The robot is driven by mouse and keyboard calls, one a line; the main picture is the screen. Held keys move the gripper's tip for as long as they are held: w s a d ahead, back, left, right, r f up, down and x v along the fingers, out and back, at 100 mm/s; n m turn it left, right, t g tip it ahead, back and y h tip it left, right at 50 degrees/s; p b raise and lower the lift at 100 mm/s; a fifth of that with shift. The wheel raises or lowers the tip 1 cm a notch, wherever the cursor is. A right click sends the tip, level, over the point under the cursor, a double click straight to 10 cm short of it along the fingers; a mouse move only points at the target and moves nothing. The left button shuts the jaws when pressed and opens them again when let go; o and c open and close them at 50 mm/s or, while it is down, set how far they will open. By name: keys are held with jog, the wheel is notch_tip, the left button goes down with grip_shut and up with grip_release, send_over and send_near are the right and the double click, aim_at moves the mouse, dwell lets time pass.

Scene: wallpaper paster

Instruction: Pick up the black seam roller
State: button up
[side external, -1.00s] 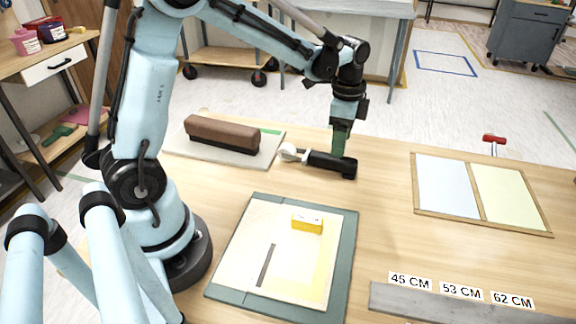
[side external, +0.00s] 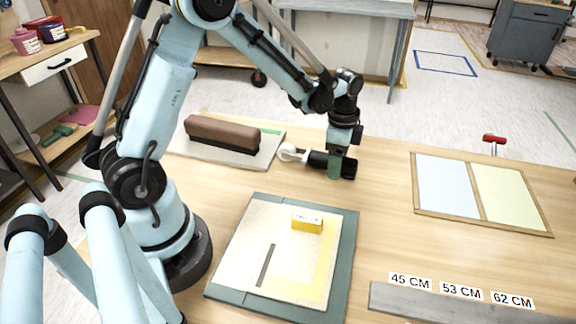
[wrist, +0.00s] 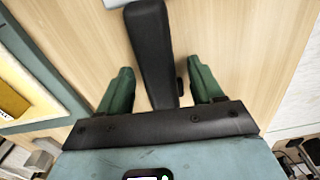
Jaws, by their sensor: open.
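The black seam roller (side external: 347,169) lies on the wooden table, its black handle to the right and its white roller head (side external: 289,152) to the left. My gripper (side external: 335,172) is down at the handle in the side view. In the wrist view, the black handle (wrist: 150,45) runs between the two green fingers of my gripper (wrist: 160,88). The fingers are apart, with a gap on each side of the handle, so it is open. Part of the handle is hidden behind the gripper in the side view.
A brown brush (side external: 222,134) lies on a pale board to the left. A green mat (side external: 348,240) with a cream sheet and a yellow block (side external: 307,222) is in front. A framed two-panel board (side external: 478,195) and a red-handled tool (side external: 494,140) are to the right.

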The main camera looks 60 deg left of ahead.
jog(key=shift+f, duration=0.2)
dwell(0.4)
jog(key=shift+c, duration=0.5)
jog(key=c, duration=1)
